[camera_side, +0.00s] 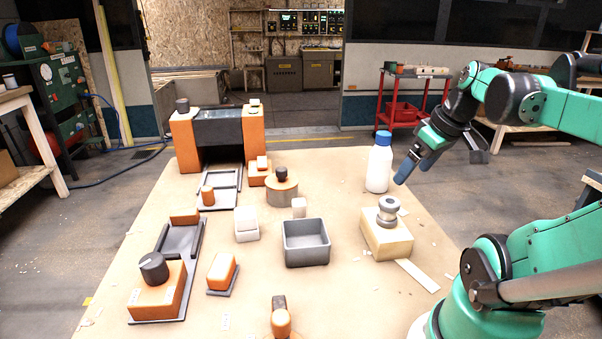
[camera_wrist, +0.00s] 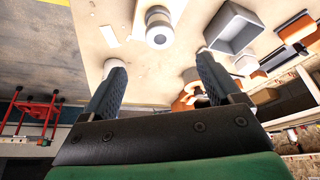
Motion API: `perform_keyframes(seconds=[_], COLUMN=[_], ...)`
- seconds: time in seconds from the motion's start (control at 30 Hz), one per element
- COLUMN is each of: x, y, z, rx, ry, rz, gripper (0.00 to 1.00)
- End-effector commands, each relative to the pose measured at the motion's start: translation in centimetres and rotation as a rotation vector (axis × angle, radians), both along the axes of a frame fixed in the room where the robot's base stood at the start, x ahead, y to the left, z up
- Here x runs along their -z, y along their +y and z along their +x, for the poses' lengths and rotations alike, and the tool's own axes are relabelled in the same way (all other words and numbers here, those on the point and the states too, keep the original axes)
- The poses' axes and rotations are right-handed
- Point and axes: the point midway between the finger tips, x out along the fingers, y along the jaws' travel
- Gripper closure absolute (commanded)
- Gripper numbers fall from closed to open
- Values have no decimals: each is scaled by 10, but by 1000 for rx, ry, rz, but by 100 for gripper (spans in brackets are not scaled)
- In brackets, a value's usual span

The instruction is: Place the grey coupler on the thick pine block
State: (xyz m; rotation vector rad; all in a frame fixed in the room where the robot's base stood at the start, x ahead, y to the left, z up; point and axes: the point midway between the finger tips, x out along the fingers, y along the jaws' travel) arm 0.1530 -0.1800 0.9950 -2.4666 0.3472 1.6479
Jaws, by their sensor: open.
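The grey coupler (camera_side: 388,208), a spool-shaped piece with wide rings, stands upright on top of the thick pine block (camera_side: 386,240) at the right of the table in the side view. My gripper (camera_side: 405,172) is open and empty, above the table and apart from the coupler, near the white bottle. In the wrist view my two fingers (camera_wrist: 160,80) are spread with nothing between their tips. A pale round piece that looks like the coupler (camera_wrist: 158,27) shows beyond them at the top.
A white bottle with a blue cap (camera_side: 379,168) stands behind the block. A grey open tray (camera_side: 306,243) is left of the block. Orange and grey parts fill the table's left side, with a small white block (camera_side: 299,207) near the middle. A thin pale strip (camera_side: 417,275) lies before the block.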

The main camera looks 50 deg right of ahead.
Motion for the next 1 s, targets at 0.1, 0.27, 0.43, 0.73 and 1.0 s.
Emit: perform_keyframes(seconds=[0.1,0.27,0.43,0.73,1.0], x=[-1,8,20,30,30], y=[5,33,87,169,181], z=[5,36,76,102,104], rx=[-12,-69,-154,-267,-278], ry=[-1,-14,-76,-208,-228], rz=[-4,-30,-60,-42,-32], gripper=[16,16,16,16,16])
